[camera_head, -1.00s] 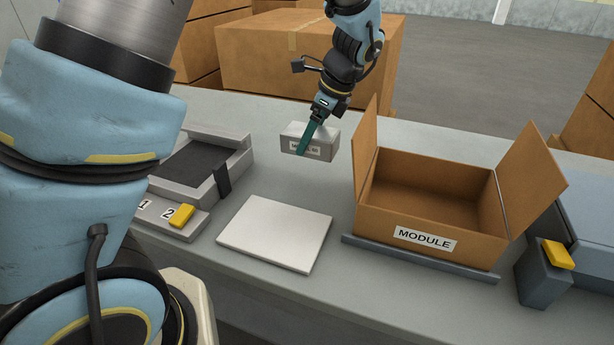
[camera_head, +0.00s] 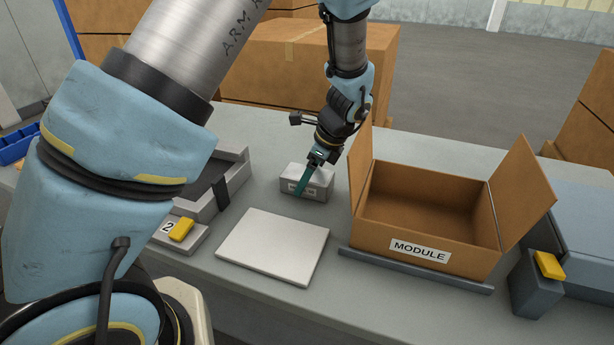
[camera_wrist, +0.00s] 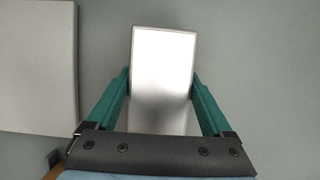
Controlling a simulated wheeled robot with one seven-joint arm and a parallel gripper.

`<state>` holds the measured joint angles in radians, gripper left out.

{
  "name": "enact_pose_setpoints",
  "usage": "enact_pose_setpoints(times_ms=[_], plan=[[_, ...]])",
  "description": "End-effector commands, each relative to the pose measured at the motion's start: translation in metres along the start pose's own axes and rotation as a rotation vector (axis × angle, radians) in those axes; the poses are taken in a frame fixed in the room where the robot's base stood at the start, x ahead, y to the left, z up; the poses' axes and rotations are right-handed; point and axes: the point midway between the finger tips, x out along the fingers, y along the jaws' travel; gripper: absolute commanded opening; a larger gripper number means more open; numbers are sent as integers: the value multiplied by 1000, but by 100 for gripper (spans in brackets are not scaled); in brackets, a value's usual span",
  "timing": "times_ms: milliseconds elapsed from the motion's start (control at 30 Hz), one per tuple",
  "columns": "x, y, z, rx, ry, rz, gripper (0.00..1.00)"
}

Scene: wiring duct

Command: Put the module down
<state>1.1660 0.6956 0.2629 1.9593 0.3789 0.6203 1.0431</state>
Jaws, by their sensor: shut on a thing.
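The module (camera_head: 318,188) is a small light-grey box with a label on its front face. In the head view it is at or just above the grey table, behind the white plate and left of the open carton; I cannot tell whether its base touches. My gripper (camera_head: 303,186) reaches down from above with its green fingers shut on the module. In the wrist view the module (camera_wrist: 162,75) sits between the two green fingers of my gripper (camera_wrist: 160,95), its pale top facing the camera. Its label is partly hidden by a finger.
The open cardboard carton marked MODULE (camera_head: 421,250) stands right of the module. The white plate (camera_head: 272,246) lies flat in front; it also shows at left in the wrist view (camera_wrist: 38,65). A grey tray (camera_head: 235,177) is at left. Bare table (camera_head: 262,140) lies behind.

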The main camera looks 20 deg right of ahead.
Motion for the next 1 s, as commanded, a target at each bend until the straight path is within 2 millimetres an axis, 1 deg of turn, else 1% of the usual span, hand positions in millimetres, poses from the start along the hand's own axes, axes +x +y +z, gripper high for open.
enact_pose_setpoints(times_ms=[33, 133, 167, 367, 500, 567, 667, 900, 1000], plan=[[1, 0, 0, 0, 0, 0, 87], [1, 0, 0, 0, 0, 0, 98], [1, 0, 0, 0, 0, 0, 100], [0, 0, 0, 0, 0, 0, 100], [-6, -1, 0, -1, 1, -2, 100], [-14, -1, 0, -1, 2, -4, 100], [-32, -1, 0, -2, 2, -5, 100], [-82, -1, 0, -1, 2, -5, 100], [-100, -1, 0, -2, 2, -4, 100]])
